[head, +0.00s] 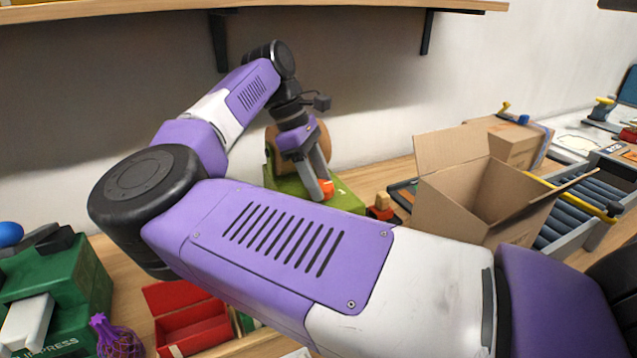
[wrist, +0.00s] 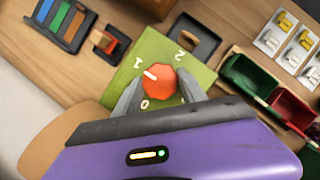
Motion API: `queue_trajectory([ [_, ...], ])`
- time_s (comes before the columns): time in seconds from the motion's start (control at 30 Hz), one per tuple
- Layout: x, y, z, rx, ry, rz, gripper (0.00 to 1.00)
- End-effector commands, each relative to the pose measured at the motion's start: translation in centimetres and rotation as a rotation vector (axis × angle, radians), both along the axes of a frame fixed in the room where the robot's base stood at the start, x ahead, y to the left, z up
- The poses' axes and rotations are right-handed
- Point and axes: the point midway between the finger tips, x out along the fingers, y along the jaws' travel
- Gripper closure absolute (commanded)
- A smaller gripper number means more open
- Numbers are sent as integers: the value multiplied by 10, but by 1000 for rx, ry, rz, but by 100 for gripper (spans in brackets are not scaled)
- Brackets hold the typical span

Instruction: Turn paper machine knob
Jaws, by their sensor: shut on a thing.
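The paper machine is a green unit (head: 343,196) with a brown paper roll (head: 318,143) at its back, standing on the bench in the head view. Its red-orange knob (wrist: 159,85) sits on the green face in the wrist view, with marks 0, 1 and 2 around it. The white pointer line on the knob is toward the 1. My gripper (wrist: 158,92) has its two grey fingers on either side of the knob and is shut on it. In the head view my gripper (head: 320,190) reaches down to the knob (head: 327,188), which shows partly behind a finger.
An open cardboard box (head: 453,205) stands right of the machine, beside a roller conveyor (head: 575,215). A red open box (head: 190,318) and a green machine (head: 60,290) stand at the lower left. A shelf (head: 380,4) runs above my arm.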

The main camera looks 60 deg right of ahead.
Motion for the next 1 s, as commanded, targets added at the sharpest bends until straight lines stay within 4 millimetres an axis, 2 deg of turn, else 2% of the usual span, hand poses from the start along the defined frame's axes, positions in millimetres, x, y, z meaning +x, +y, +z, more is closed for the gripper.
queue_trajectory([
  [0.63,0,0,0,-1,-1,-46,92],
  [0.67,0,0,0,-1,-1,-46,46],
  [0.73,0,0,0,-1,-1,-46,32],
  [0.77,0,0,0,0,-1,-45,30],
  [1.0,0,0,0,0,-1,-45,30],
])
